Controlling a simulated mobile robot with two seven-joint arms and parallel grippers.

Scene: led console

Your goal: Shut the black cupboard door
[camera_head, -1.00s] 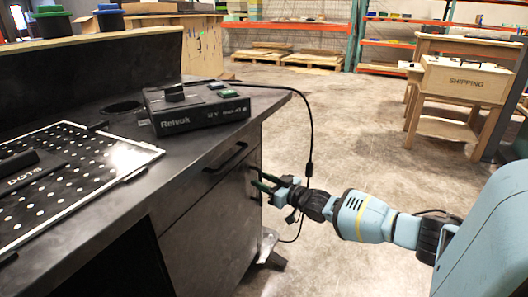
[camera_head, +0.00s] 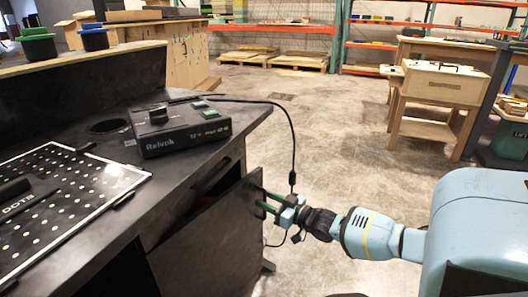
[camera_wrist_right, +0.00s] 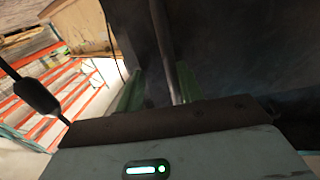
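The black cupboard door (camera_head: 205,247) is under the dark counter. It stands ajar, its right side swung out from the cupboard front. My right gripper (camera_head: 262,199) is at the door's right edge, its green fingers apart. In the right wrist view, the two green fingers of my right gripper (camera_wrist_right: 156,93) stand on either side of a narrow grey upright bar, which looks like the door's edge or handle. I cannot tell whether the fingers touch it. The door's inner side is hidden in the head view. My left gripper is not in view.
A black Relvok box (camera_head: 180,135) and a dotted board (camera_head: 65,190) lie on the counter (camera_head: 130,215). A black cable hangs from the counter beside my right gripper. The concrete floor (camera_head: 335,130) to the right is open, with a wooden shipping table (camera_head: 440,85) further back.

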